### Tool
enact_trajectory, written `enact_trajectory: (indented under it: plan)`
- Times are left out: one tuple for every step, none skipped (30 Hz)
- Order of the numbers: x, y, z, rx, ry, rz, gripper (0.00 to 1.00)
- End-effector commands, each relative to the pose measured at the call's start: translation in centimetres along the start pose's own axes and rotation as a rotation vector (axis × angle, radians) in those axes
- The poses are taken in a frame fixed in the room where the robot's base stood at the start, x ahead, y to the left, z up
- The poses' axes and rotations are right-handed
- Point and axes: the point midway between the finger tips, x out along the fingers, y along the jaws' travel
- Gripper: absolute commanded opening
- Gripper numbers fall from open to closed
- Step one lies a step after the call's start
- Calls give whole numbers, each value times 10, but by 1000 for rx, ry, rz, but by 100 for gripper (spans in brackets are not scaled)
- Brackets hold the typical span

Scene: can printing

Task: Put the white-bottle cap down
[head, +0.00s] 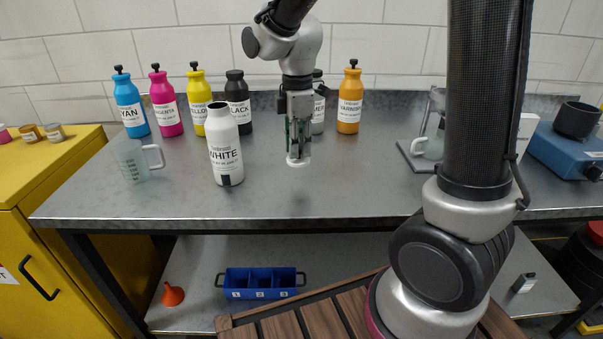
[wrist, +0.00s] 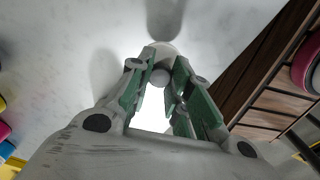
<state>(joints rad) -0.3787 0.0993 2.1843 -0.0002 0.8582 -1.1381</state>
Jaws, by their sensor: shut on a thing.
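The white-bottle cap (head: 297,162) is pale and round, held at the tips of my gripper (head: 298,148), which points straight down. A dark shadow lies on the worktop below it, and the cap looks to be a little above the surface. In the wrist view the cap (wrist: 160,76) sits between the green-lined fingers, partly hidden by them. The white bottle (head: 225,155) stands upright and uncapped, left of my gripper, with its dark mouth showing.
The grey worktop (head: 270,195) is clear below and in front of my gripper. A clear measuring jug (head: 130,158) stands left of the white bottle. Capped cyan, magenta, yellow, black and varnish (head: 350,105) bottles line the back. A bottle behind my gripper is partly hidden.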

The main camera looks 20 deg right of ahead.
Motion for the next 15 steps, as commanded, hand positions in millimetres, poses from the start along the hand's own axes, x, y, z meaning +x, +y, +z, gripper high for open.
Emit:
enact_trajectory:
  plan:
    - [10, -1, 0, 0, -2, -3, 9]
    - [15, -1, 0, 0, -2, -3, 9]
    - [20, 0, 0, 0, -1, -2, 9]
    - [23, 0, 0, 0, -1, -2, 9]
    - [25, 0, 0, 0, -1, -2, 9]
    - [29, 0, 0, 0, -1, -1, 9]
    - [33, -1, 0, 0, -1, -2, 9]
    - [37, -1, 0, 0, -2, -3, 9]
    - [44, -1, 0, 0, -1, -3, 9]
    - [48, -1, 0, 0, -2, -4, 9]
    - [53, -1, 0, 0, -1, -3, 9]
    - [58, -1, 0, 0, -2, -4, 9]
    - [61, -1, 0, 0, -1, -2, 9]
    - [63, 0, 0, 0, 0, -1, 9]
    - [64, 0, 0, 0, 0, 0, 9]
